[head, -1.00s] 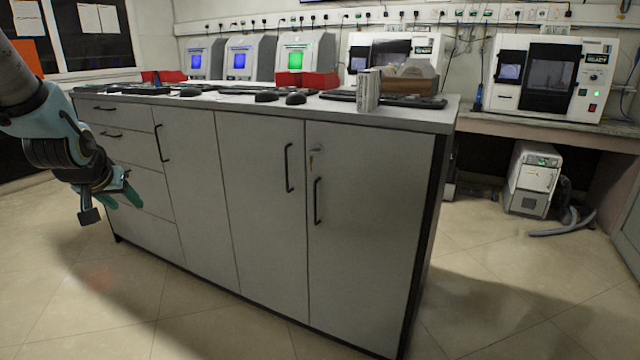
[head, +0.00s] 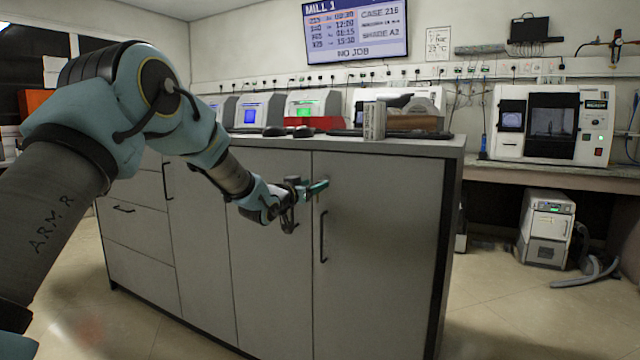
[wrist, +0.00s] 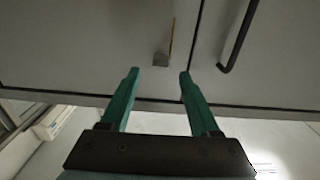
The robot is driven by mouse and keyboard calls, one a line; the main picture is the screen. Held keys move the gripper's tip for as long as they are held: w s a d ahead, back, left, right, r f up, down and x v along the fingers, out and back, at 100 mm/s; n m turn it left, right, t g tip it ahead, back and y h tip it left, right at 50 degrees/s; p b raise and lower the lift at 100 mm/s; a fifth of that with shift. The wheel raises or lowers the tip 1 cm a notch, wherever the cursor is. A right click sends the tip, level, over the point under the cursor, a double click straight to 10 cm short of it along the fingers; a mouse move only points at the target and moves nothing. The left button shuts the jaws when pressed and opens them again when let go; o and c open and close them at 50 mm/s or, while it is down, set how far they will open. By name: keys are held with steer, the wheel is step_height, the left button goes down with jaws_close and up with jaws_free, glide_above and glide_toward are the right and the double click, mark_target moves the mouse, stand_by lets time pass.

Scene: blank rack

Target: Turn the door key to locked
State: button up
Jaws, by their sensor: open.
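The grey cabinet door (head: 375,255) is closed. In the wrist view, a small grey lock piece (wrist: 161,60) sits on the door, with a thin brass key (wrist: 171,36) seen nearly edge-on, extending up from it in that picture. My gripper (wrist: 160,73) is open, its two green fingers apart and empty. The lock piece lies just beyond the gap between the fingertips, not visibly touched.
The black door handle (head: 323,237) is close to the gripper; it also shows in the wrist view (wrist: 238,38). The countertop (head: 430,147) overhangs above the lock, carrying a box (head: 374,121) and keyboards. The floor in front of the cabinet is clear.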

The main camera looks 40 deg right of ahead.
steer(key=shift+x, duration=2.3)
steer(key=shift+w, duration=0.1)
steer(key=shift+c, duration=0.4)
jaws_close()
